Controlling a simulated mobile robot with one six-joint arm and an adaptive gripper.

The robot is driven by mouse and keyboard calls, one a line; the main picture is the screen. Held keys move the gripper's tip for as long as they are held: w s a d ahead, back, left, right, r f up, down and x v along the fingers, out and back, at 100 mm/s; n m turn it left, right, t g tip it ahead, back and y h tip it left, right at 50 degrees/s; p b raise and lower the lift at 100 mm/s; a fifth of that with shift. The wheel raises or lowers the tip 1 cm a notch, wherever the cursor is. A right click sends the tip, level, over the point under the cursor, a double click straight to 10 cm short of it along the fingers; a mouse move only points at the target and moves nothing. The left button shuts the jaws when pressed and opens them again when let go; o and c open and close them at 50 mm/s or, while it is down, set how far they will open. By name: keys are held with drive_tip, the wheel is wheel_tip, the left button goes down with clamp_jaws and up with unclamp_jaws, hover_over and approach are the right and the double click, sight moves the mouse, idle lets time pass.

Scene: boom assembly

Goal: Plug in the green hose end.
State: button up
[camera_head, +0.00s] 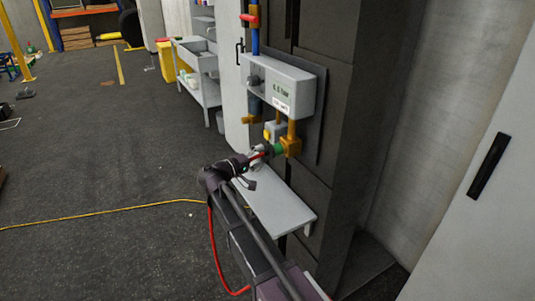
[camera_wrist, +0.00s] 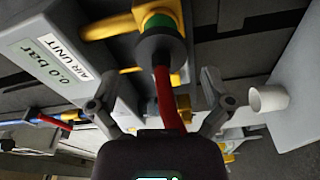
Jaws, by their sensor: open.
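The green hose end (camera_head: 278,149) is at the brass fitting (camera_head: 291,143) below the air unit (camera_head: 283,85). In the wrist view its green ring (camera_wrist: 160,22) and dark collar (camera_wrist: 160,50) line up with the brass fitting (camera_wrist: 110,27), with no clear gap; how deep it sits I cannot tell. The red hose (camera_wrist: 164,98) runs from the collar back between my fingers. My gripper (camera_wrist: 157,82) is open, with a finger on each side of the hose and space at both. In the head view my gripper (camera_head: 257,165) is small beside the hose end.
A grey shelf (camera_head: 275,208) juts out just below my gripper. A white cylinder (camera_wrist: 268,98) lies close to the right finger in the wrist view. The air unit's label (camera_wrist: 50,65) reads 0.0 bar. A yellow cable (camera_head: 100,214) crosses the open floor at left.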

drive_tip(key=shift+v, duration=1.15)
drive_tip(key=s+d+f+m+g+y+p, duration=0.15)
drive_tip(key=s+d+f+g, duration=0.3)
drive_tip(key=d, duration=0.65)
drive_tip(key=s+d+f+m+g+y, duration=0.2)
drive_tip(key=s+d+f+g+y, duration=0.15)
drive_tip(key=d+f, duration=0.45)
drive_tip(key=s+d+f+m+g+y+p, duration=0.1)
drive_tip(key=s+d+g+y, duration=0.1)
drive_tip(key=s+d+y, duration=0.2)
drive_tip(key=s+d+f+m+g+y+p, duration=0.1)
drive_tip(key=s+d+y, duration=0.3)
drive_tip(key=s, duration=0.5)
drive_tip(key=shift+s+d+f+g+y, duration=0.3)
drive_tip(key=shift+s+f+g+y, duration=0.1)
drive_tip(key=shift+f+g, duration=0.1)
drive_tip(key=shift+m, duration=0.25)
drive_tip(key=shift+c, duration=0.2)
